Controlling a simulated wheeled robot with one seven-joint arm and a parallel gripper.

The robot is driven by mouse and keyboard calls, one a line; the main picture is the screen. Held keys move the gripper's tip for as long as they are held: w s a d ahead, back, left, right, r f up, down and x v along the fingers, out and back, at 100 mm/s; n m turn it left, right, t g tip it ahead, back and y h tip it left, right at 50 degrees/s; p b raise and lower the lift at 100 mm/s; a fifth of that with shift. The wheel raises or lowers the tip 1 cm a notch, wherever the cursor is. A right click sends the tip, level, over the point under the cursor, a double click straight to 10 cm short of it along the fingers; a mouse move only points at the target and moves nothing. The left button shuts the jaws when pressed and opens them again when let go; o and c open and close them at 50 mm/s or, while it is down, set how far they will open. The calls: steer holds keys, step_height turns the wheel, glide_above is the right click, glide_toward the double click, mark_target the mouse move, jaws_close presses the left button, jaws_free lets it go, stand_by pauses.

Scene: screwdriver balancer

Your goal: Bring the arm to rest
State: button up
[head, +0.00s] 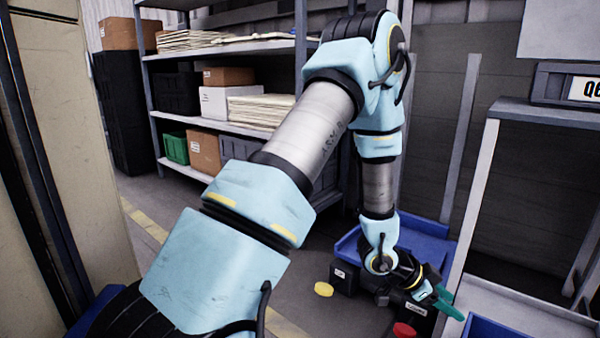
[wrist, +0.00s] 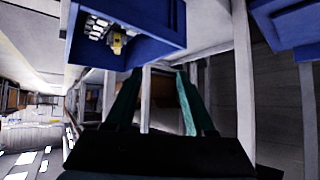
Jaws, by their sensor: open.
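My arm reaches forward and then bends down on the right side of the head view. My gripper (head: 447,302) is at its lower end, beside the pale bench frame at the right. Its teal fingers also show in the wrist view (wrist: 157,72). They are spread apart with nothing between them. In the wrist view, a blue bin (wrist: 150,52) with metallic and yellow parts inside is above and just left of the fingertips. I cannot tell if the fingers touch anything.
A second blue bin (wrist: 290,22) is at the wrist view's upper right. In the head view, a blue bin (head: 490,328) is at the lower right, below a grey labelled bin (head: 565,85). A yellow round object (head: 323,289) and a red one (head: 403,330) are low. Shelving (head: 225,127) stands behind.

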steer(key=w+a+r+n+t+y, duration=0.2)
steer(key=w+a+r+n, duration=0.15)
steer(key=a, duration=0.45)
steer(key=w+a+r+n+t+y, duration=0.1)
steer(key=w+a+r+n+y, duration=0.15)
steer(key=w+a, duration=0.35)
steer(key=w+a+r+n+t+y, duration=0.2)
steer(key=w+a+n, duration=0.1)
steer(key=a, duration=0.6)
steer(key=s+a+r+n+g+y, duration=0.25)
steer(key=s+a+n, duration=0.25)
steer(key=a, duration=0.3)
steer(key=s+a+r+n+g+y, duration=0.1)
steer(key=s+a+r+n, duration=0.4)
steer(key=a, duration=0.4)
step_height(320, 180, up, 37)
steer(key=m+p, duration=0.1)
steer(key=p, duration=3.7)
steer(key=shift+s+d+r, duration=0.2)
steer(key=shift+s, duration=0.25)
